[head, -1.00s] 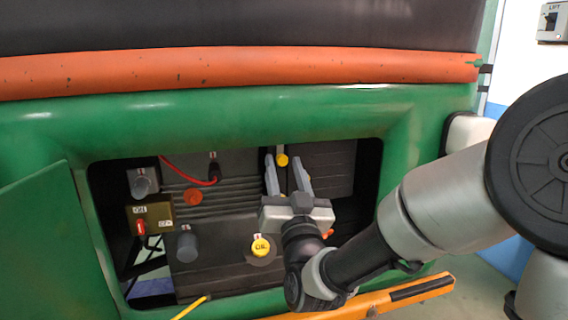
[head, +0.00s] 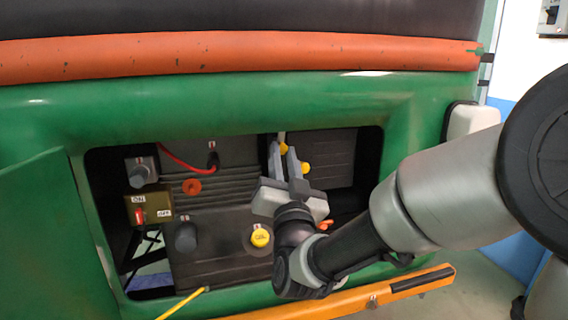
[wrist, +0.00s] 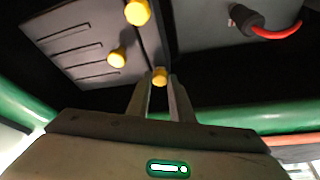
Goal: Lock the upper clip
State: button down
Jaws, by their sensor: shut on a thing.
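A yellow clip knob, which I take for the upper clip (head: 284,148), sits at the top of the seam beside the right dark panel. My gripper (head: 283,151) reaches into the opening with its two fingers on either side of this knob. In the wrist view, the same knob (wrist: 159,76) sits between the fingertips (wrist: 160,82), and the gripper is shut on it. A second yellow knob (head: 305,167) shows just right of the fingers, and also in the wrist view (wrist: 117,58). A third yellow piece (wrist: 137,12) shows at the wrist view's top edge.
The green body (head: 260,100) frames the opening, with an open green door (head: 40,235) at left. Inside are a yellow cap (head: 260,236), a red cable (head: 185,165), dark knobs and a switch box (head: 150,208). An orange bar (head: 345,300) lies below.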

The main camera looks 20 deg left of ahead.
jog(key=m+h+b, duration=0.2)
jog(key=m, duration=0.2)
jog(key=m+g+h+b, duration=0.1)
jog(key=m, duration=0.4)
jog(key=r+m+h+b, duration=0.1)
jog(key=m+h+b, duration=0.1)
jog(key=m, duration=0.3)
jog(key=shift+s+a+g+h+b, duration=0.2)
jog(key=shift+a+g+h+b, duration=0.1)
jog(key=shift+g, duration=0.1)
jog(key=shift+r+m+g+p, duration=0.2)
jog(key=shift+m+g+p, duration=0.45)
jog(key=shift+m, duration=1.35)
jog(key=c, duration=1.6)
grip_release()
jog(key=shift+o, duration=0.2)
jog(key=shift+f+g, duration=0.1)
jog(key=shift+g, duration=0.15)
jog(key=shift+d, duration=0.1)
